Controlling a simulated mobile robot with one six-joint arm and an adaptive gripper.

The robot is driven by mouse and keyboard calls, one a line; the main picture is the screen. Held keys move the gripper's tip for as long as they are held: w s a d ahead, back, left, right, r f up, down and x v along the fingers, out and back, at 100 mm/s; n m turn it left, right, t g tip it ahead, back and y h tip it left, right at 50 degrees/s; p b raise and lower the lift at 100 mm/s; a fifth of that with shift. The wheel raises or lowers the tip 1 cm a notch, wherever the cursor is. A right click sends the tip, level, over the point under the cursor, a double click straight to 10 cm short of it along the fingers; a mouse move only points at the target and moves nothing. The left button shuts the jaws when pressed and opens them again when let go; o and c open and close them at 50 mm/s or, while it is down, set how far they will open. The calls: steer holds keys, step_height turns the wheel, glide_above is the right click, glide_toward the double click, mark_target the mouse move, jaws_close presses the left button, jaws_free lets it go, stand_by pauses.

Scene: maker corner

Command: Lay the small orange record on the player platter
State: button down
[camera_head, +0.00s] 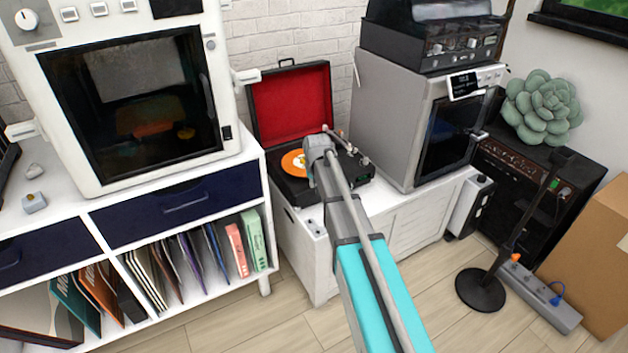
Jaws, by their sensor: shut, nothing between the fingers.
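The small orange record (292,162) lies flat on the left part of the open record player (292,186), where the platter is. My arm hides its right side and most of the platter, so I cannot tell how well it is centred. My gripper (311,178) is at the end of the arm, over the player just right of the record's visible part. It is small and mostly hidden by my wrist; it is shut and holds nothing. The player's red-lined lid (290,100) stands open behind.
The player stands on a white cabinet (300,235). A large white machine with a dark window (135,105) is close on the left. A grey oven-like box (395,120) is on the right. The tonearm (345,143) is right of my wrist.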

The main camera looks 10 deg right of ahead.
steer(key=p+v, duration=0.7)
steer(key=v, duration=0.2)
steer(key=shift+p, duration=0.35)
steer(key=shift+s+f, duration=0.1)
steer(key=s+g, duration=0.3)
steer(key=s, duration=2.3)
step_height(320, 180, up, 21)
steer(key=p, duration=2.1)
steer(key=shift+w+a+p, duration=0.15)
steer(key=shift+w+p, duration=0.1)
steer(key=shift+p, duration=0.1)
